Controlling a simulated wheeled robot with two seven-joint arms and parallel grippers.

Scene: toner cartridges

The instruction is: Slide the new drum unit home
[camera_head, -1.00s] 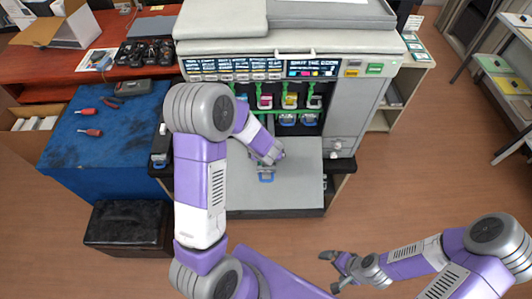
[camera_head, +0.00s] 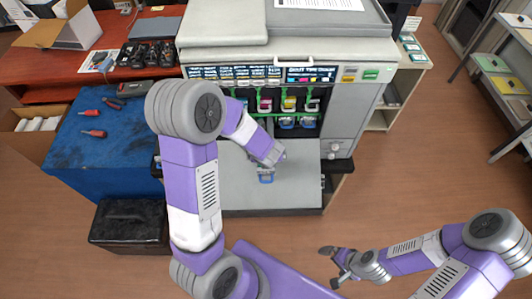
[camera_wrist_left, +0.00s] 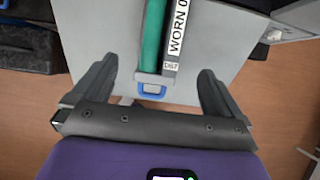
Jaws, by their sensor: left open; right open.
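A drum unit (camera_wrist_left: 152,45) with a green roller, a blue handle and a label starting "WORN" lies on the printer's lowered front door (camera_wrist_left: 215,60). In the head view its blue handle (camera_head: 266,178) shows just below my left gripper (camera_head: 272,163). In the left wrist view my left gripper (camera_wrist_left: 157,75) is open, with one finger on each side of the unit's handle end and gaps on both sides. The unit's far end is outside that view. The printer's open bay (camera_head: 285,105) shows several coloured cartridges and blue handles below them. My right gripper (camera_head: 331,266) is open and empty above the floor.
A blue mat (camera_head: 75,160) at left holds red-handled tools. Dark units (camera_head: 150,52) lie on the red table behind it. A black box (camera_head: 128,222) stands on the floor left of the door. The floor at right is clear; shelves (camera_head: 500,75) stand far right.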

